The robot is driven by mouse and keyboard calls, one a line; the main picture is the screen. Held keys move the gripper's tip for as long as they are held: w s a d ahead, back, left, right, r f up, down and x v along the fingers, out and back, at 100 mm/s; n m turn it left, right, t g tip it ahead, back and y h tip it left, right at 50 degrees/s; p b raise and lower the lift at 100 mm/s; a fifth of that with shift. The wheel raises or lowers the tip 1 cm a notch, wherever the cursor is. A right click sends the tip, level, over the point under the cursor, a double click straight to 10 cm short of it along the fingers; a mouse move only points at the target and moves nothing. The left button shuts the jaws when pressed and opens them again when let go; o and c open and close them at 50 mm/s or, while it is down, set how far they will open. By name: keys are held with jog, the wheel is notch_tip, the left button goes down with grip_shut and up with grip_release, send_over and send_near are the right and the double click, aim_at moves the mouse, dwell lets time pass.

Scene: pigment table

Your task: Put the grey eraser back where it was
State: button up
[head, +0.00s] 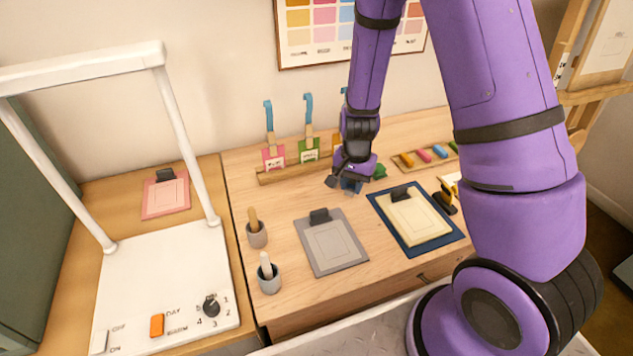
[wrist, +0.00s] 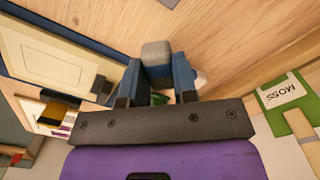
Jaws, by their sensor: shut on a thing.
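The grey eraser (wrist: 156,52) is a small block with a rounded grey end, seen between my fingertips in the wrist view. My gripper (wrist: 155,80) is shut on it, with a finger on either side. In the head view my gripper (head: 345,183) points down over the back middle of the wooden table, in front of the brush rack. The eraser is mostly hidden there by the fingers. I cannot tell whether it touches the table. A green piece (head: 379,171) lies just right of my gripper.
A grey clipboard (head: 347,259) and a cream clipboard on a blue mat (head: 452,236) lie in front. The brush rack (head: 290,173) is behind. A tray of coloured blocks (head: 402,163) is at right.

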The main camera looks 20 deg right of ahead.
send_over(318, 190)
jog(key=shift+f, duration=2.25)
jog(key=shift+f, duration=0.15)
jog(key=o, duration=0.8)
